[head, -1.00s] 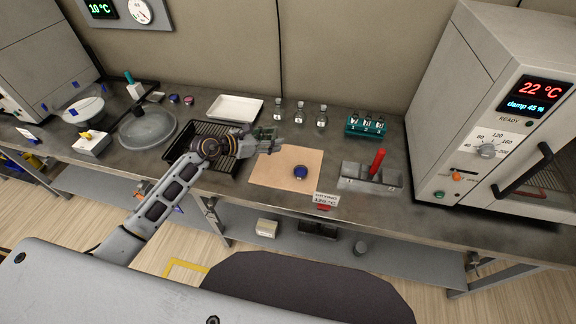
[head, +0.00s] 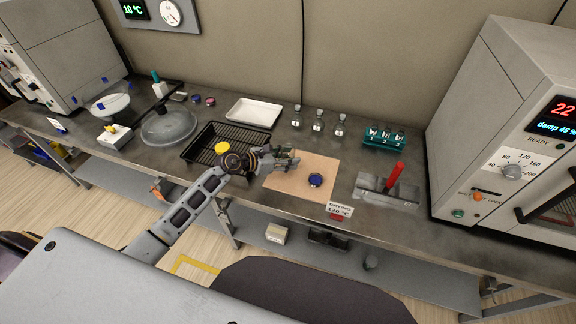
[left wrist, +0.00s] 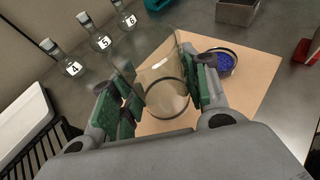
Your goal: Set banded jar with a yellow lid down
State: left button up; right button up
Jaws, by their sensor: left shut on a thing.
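My left gripper (head: 284,160) is shut on a clear glass jar (left wrist: 160,62) with a dark band (left wrist: 166,98). In the left wrist view the jar stands between the two green-padded fingers, over the tan mat (left wrist: 256,80). I cannot tell whether its base touches the mat. No yellow lid shows on the jar. In the head view the gripper hides most of the jar and is at the left edge of the mat (head: 302,192). A yellow round thing (head: 222,148) shows by the black rack (head: 200,141), behind my wrist. My right gripper is not in view.
A dish with blue contents (head: 316,180) lies on the mat, right of the gripper; it also shows in the left wrist view (left wrist: 222,60). Several flasks (head: 318,121), a white tray (head: 254,112) and a grey holder with a red handle (head: 388,188) stand around. The mat's front part is clear.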

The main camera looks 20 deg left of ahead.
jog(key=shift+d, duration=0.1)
pick_arm(q)
jog(key=shift+f, duration=1.85)
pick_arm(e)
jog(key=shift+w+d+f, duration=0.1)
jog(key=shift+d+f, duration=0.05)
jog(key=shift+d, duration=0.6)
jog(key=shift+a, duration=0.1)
pick_arm(q)
jog(key=shift+f, duration=0.1)
jog(key=o, duration=1.1)
jog(key=shift+c, duration=0.2)
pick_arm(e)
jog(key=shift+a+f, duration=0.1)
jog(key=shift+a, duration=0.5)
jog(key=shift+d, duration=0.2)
